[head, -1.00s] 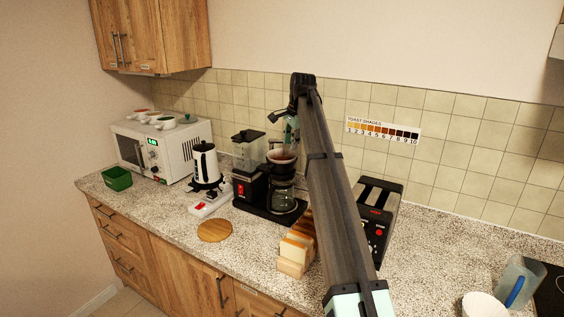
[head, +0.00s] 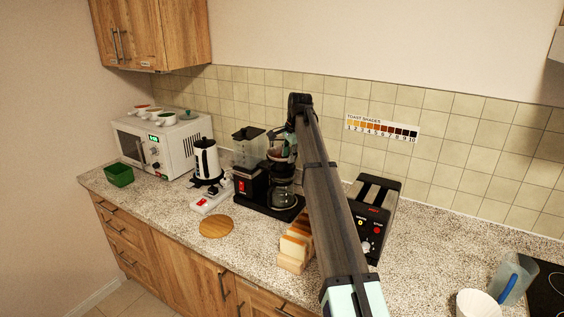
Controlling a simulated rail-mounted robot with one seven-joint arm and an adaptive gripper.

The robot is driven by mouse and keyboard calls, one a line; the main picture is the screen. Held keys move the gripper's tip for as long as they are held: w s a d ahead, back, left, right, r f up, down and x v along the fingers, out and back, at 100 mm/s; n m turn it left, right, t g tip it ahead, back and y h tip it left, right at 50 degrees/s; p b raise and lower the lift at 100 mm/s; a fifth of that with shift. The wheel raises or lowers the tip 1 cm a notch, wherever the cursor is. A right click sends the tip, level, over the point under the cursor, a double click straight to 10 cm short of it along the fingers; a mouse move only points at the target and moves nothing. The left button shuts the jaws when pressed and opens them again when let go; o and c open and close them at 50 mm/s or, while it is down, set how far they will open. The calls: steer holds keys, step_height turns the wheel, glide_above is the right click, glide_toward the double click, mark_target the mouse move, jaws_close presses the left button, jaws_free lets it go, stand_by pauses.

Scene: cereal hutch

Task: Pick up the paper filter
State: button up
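My gripper (head: 281,152) is at the top of the coffee maker, over its brown filter cone (head: 279,157). My arm and the gripper body cover part of that spot. The fingers are too small and too hidden to tell whether they are open or shut. The coffee maker (head: 250,188) is black with a glass carafe (head: 283,193) under the cone. I cannot clearly make out a paper filter in the cone. A white cup-shaped thing (head: 478,304) is cut off at the bottom right edge; I cannot tell whether it is a paper filter or a bowl.
A kettle (head: 206,160), a microwave (head: 180,145) and a green box (head: 119,175) stand left. A round board (head: 216,226) lies in front. Bread (head: 293,252) and a toaster (head: 376,205) flank my arm. A jug (head: 511,280) stands far right.

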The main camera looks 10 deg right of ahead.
jaws_close()
steer(key=shift+r, duration=0.1)
